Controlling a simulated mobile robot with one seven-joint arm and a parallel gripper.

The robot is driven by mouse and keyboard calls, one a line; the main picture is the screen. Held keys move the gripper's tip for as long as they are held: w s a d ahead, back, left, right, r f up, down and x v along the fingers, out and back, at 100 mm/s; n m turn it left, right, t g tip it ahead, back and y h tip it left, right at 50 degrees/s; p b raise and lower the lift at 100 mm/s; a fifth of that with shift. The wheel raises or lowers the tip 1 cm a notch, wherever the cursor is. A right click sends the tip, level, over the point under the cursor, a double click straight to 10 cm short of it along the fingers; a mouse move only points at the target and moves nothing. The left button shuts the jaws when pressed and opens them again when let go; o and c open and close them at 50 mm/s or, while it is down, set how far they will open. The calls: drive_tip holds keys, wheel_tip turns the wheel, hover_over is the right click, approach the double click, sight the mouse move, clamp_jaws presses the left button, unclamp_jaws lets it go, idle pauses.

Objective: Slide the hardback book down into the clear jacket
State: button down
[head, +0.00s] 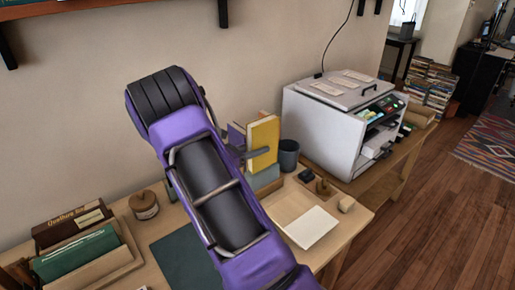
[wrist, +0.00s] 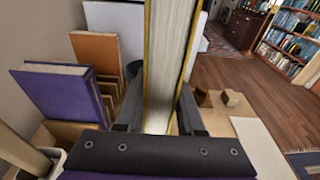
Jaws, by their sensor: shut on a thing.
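A yellow hardback book (head: 264,136) stands upright in my gripper (head: 252,154), above the back of the desk. The gripper's fingers press on its two sides; in the wrist view the book (wrist: 170,50) rises between the fingers (wrist: 161,105), its pale page edges facing the camera. Below the book in the head view is a pale blue-grey, see-through-looking sleeve (head: 266,174), which seems to be the clear jacket, on a wooden base. I cannot tell whether the book's lower end is inside it or only in front of or above it. The wrist view does not clearly show the jacket.
A purple book (wrist: 65,95) and an orange book (wrist: 97,55) stand in a rack left of the held book. A dark cup (head: 288,154) and a white printer (head: 338,125) are to the right. A white sheet (head: 310,227) and small blocks lie in front.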

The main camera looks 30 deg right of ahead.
sight(258, 168)
drive_tip(key=shift+f+b, duration=2.85)
drive_tip(key=shift+f, duration=1.4)
drive_tip(key=shift+c, duration=2.2)
unclamp_jaws()
drive_tip(key=p+v, duration=0.1)
drive_tip(key=v, duration=1.6)
drive_tip(key=shift+a, duration=0.25)
